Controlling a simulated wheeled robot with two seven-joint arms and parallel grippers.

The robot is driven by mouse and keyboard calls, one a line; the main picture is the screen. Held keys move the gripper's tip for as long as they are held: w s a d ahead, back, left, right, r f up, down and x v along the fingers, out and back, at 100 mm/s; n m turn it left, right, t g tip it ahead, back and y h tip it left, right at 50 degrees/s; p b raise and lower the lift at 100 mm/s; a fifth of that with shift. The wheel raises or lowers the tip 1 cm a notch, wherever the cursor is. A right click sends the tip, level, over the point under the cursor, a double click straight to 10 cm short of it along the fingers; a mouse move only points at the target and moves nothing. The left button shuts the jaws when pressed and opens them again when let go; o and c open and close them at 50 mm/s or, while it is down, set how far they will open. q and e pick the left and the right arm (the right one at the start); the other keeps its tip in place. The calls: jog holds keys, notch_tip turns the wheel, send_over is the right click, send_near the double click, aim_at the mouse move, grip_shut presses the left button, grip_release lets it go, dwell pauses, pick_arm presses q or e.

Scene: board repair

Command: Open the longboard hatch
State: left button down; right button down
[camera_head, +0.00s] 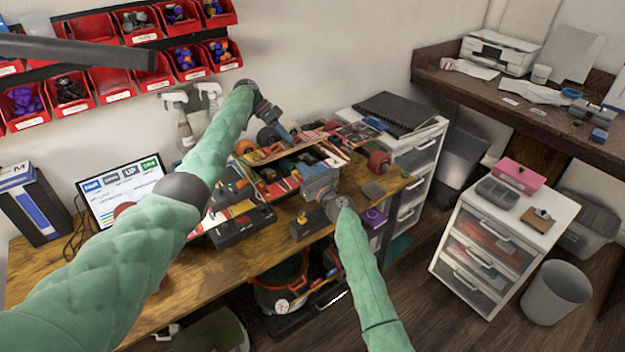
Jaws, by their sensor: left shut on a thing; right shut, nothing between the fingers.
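The longboard (240,207) lies across the workbench, with round wheels showing at its right end (378,163). Its middle looks open, with colourful parts inside. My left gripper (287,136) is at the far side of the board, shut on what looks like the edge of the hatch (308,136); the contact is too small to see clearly. My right gripper (308,184) is shut and empty, low over the board's near side. My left forearm hides part of the board's left end.
A black box (243,228) stands at the bench's front edge (160,317). A screen (118,190) and a dark box (35,205) stand at left. Red bins (115,85) hang on the wall. White drawers (418,155) adjoin the bench at right.

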aim_at(294, 149)
jog(key=shift+w+a+r, duration=0.3)
jog(key=shift+w+r, duration=0.1)
jog(key=shift+r, duration=0.35)
jog(key=shift+w+a+r, duration=0.25)
jog(key=shift+w+r, duration=0.15)
jog(key=shift+r, duration=0.35)
jog(key=shift+w+a+r, duration=0.2)
jog(key=shift+w+r, duration=0.05)
jog(key=shift+r, duration=0.4)
pick_arm(q)
jog(key=shift+s+d+f, duration=0.1)
jog(key=shift+d+f, duration=0.05)
jog(key=shift+f, duration=0.05)
pick_arm(e)
jog(key=shift+w+r, duration=0.15)
jog(key=shift+r, duration=0.1)
pick_arm(q)
jog(key=c, duration=1.1)
grip_release()
jog(key=shift+c, duration=0.2)
pick_arm(e)
jog(key=shift+a, duration=0.1)
pick_arm(q)
jog(key=shift+r, duration=0.1)
